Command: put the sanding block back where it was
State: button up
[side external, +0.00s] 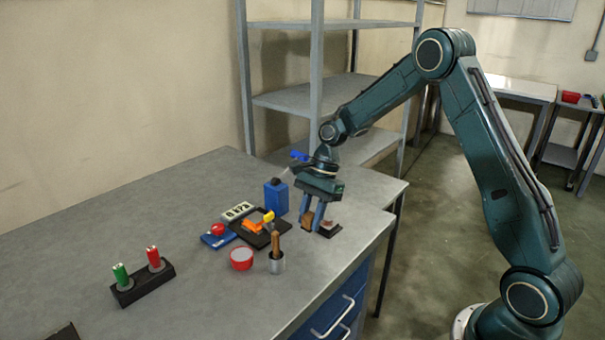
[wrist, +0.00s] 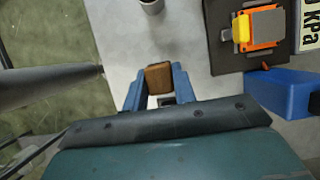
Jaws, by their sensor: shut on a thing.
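The sanding block, a small brown block (wrist: 158,76), is between the blue fingers of my gripper (wrist: 156,88) in the wrist view. The gripper is shut on it. In the side external view my gripper (side external: 312,222) points down near the right edge of the grey bench, and the brown block (side external: 306,221) shows partly behind the fingers. A small dark pad with a pale, reddish top (side external: 329,228) is right beside the fingers. I cannot tell whether the block touches the bench.
A blue bottle (side external: 276,196) stands close left of my gripper.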

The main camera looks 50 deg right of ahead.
aim_at(310, 245)
jog(key=shift+f, duration=0.7)
jog(key=shift+f, duration=0.1)
jog(key=shift+f, duration=2)
jog(key=shift+f, duration=0.15)
jog(key=o, duration=0.9)
jog(key=shift+o, duration=0.3)
jog(key=v, duration=1.2)
